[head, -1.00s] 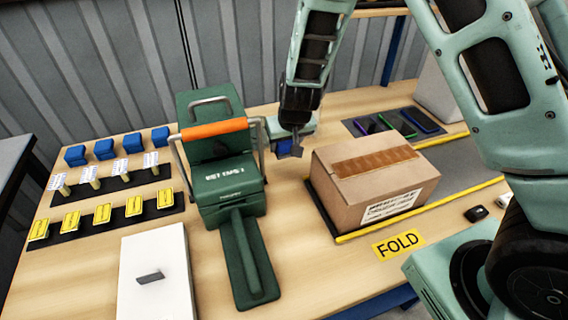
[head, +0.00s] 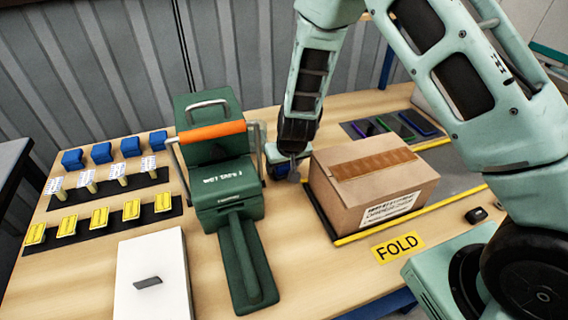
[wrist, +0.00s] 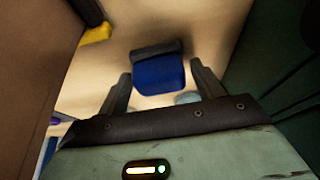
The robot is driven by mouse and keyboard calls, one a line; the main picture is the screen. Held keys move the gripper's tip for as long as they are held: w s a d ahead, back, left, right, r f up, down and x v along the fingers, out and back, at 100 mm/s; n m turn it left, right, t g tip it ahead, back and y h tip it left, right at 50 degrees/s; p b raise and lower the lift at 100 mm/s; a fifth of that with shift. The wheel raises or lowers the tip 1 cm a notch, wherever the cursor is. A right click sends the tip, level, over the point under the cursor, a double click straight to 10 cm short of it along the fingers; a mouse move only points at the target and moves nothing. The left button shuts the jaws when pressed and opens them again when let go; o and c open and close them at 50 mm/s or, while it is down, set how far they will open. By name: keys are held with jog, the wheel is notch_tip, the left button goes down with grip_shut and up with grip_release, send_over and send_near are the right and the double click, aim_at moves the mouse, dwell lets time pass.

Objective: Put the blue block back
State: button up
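The blue block (wrist: 158,76), with a dark grey face, sits between the two fingertips in the wrist view. In the head view my gripper (head: 290,160) is low over the table, between the green tape machine (head: 225,185) and the cardboard carton (head: 375,190). The blue block (head: 281,171) is partly hidden there by the gripper. I cannot tell whether the block touches the table. Several other blue blocks (head: 102,153) stand in a row at the back left.
The tape machine with its orange handle (head: 212,130) and the carton leave a narrow gap around my gripper. Dark strips hold white-labelled stamps and yellow pieces (head: 99,217) at left.

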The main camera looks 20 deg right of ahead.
jog(key=shift+o, duration=0.4)
jog(key=shift+r, duration=0.15)
jog(key=shift+r, duration=0.25)
jog(key=v, duration=1.1)
jog(key=shift+s+r+p, duration=0.15)
jog(key=shift+r+p, duration=0.15)
jog(key=shift+p, duration=0.15)
jog(key=shift+g+y, duration=0.3)
jog(key=shift+g, duration=0.2)
jog(key=s+d+r, duration=0.5)
jog(key=shift+s+d, duration=0.15)
jog(key=shift+d, duration=0.05)
jog(key=s+d+r, duration=0.4)
jog(key=s+d, duration=0.2)
jog(key=s, duration=0.3)
jog(key=s+a+r+n+g, duration=0.2)
jog(key=s+a+n, duration=0.5)
jog(key=s+a, duration=0.6)
jog(key=a+g, duration=0.1)
jog(key=a, duration=0.3)
jog(key=shift+a+r+n+g, duration=0.25)
jog(key=shift+a+n+g, duration=0.05)
